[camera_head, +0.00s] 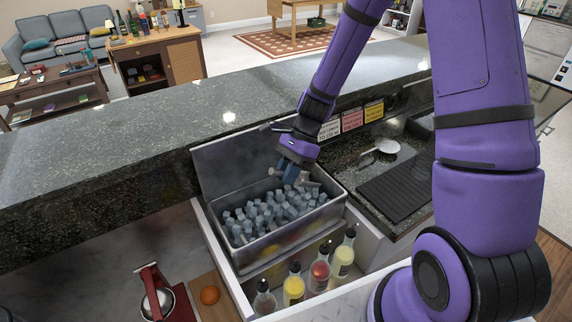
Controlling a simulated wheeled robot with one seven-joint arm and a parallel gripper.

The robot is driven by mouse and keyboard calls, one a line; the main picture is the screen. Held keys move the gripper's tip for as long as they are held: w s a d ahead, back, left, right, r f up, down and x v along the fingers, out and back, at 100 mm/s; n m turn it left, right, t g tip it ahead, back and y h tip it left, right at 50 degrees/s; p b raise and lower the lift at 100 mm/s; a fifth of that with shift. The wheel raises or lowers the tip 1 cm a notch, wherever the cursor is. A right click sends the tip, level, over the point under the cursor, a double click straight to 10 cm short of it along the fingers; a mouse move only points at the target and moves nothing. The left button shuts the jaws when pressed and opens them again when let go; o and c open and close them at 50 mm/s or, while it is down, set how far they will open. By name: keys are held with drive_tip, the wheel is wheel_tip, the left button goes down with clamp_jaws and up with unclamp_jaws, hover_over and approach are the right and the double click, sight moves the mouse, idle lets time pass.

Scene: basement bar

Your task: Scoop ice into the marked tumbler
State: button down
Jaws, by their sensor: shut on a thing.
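My gripper (297,172) is low over the right back part of the metal ice bin (325,217). It is shut on a small grey metal thing (309,182), which looks like a scoop; its shape is partly hidden by the gripper. Pale blue-grey ice cubes (262,215) fill the bin below and to the left. I cannot tell whether the scoop touches the ice. I cannot make out a marked tumbler; my arm covers part of the right counter.
Several bottles (320,272) stand in a rack in front of the bin. A pale round dish or spoon (387,146) and a dark ribbed mat (397,187) lie on the right counter. Label cards (352,120) stand behind.

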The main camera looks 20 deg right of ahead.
wheel_tip(320, 180, down, 12)
drive_tip(key=shift+r, duration=0.25)
idle(0.6)
drive_tip(key=shift+a, duration=0.1)
idle(0.7)
drive_tip(key=shift+r+m+t+h, duration=0.1)
drive_tip(key=shift+r+t+h, duration=0.1)
drive_tip(key=shift+r+h, duration=1.05)
drive_tip(key=shift+r+m+t+h, duration=0.15)
drive_tip(key=shift+r+h, duration=0.25)
drive_tip(key=shift+r, duration=1.5)
drive_tip(key=shift+r+m+t+h, duration=0.1)
drive_tip(key=shift+r+t+h, duration=0.15)
drive_tip(key=shift+r+h, duration=1)
drive_tip(key=shift+r+y, duration=0.3)
drive_tip(key=shift+r, duration=0.35)
